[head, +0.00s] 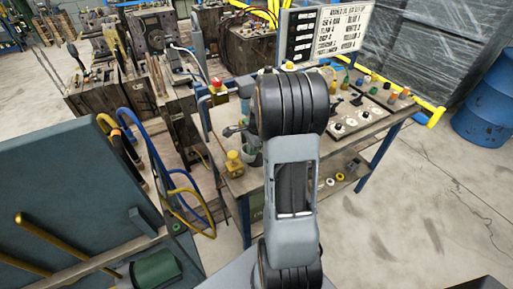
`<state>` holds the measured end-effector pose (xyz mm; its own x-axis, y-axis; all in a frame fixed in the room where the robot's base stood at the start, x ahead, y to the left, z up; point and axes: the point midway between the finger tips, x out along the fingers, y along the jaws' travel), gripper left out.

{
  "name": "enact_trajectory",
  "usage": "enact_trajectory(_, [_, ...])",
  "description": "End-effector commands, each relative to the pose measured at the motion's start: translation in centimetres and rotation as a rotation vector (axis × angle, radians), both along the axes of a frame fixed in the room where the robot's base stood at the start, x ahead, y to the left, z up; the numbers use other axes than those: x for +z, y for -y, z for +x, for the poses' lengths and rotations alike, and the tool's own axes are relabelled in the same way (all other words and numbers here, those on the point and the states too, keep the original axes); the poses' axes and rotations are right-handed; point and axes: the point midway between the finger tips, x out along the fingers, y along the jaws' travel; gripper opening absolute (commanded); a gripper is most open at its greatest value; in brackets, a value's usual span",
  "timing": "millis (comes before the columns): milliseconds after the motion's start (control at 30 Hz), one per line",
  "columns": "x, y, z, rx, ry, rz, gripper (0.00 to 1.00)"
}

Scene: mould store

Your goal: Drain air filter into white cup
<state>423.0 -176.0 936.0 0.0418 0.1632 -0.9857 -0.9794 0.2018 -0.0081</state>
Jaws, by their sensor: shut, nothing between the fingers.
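A grey-green upright fitting (248,118) at the left end of the workbench looks like the air filter; a dark knob or handle sticks out to its left. A small pale cup-like thing (251,155) sits just below it, but I cannot tell for sure that it is the white cup, nor whether the two touch. My grey and black arm rises through the middle of the head view, close to the right of both and covering part of the bench. My gripper is hidden behind the arm.
The workbench (345,148) carries a yellow fitting (234,164), a red button on a yellow box (217,87) and several coloured small parts. A lettered board (328,33) stands behind. Blue and yellow hoses hang at left beside a dark panel (70,190). Floor at right is clear up to a blue drum (483,105).

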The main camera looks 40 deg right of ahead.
Motion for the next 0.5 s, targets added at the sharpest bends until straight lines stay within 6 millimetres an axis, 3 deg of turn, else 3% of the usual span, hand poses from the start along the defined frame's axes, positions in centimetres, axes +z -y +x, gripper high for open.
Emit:
enact_trajectory(133, [-0.8, 1.2, -0.6, -0.002, -0.012, 0.005, 0.00])
enact_trajectory(500, [-0.3, 1.3, -0.6, -0.001, -0.011, 0.003, 0.00])
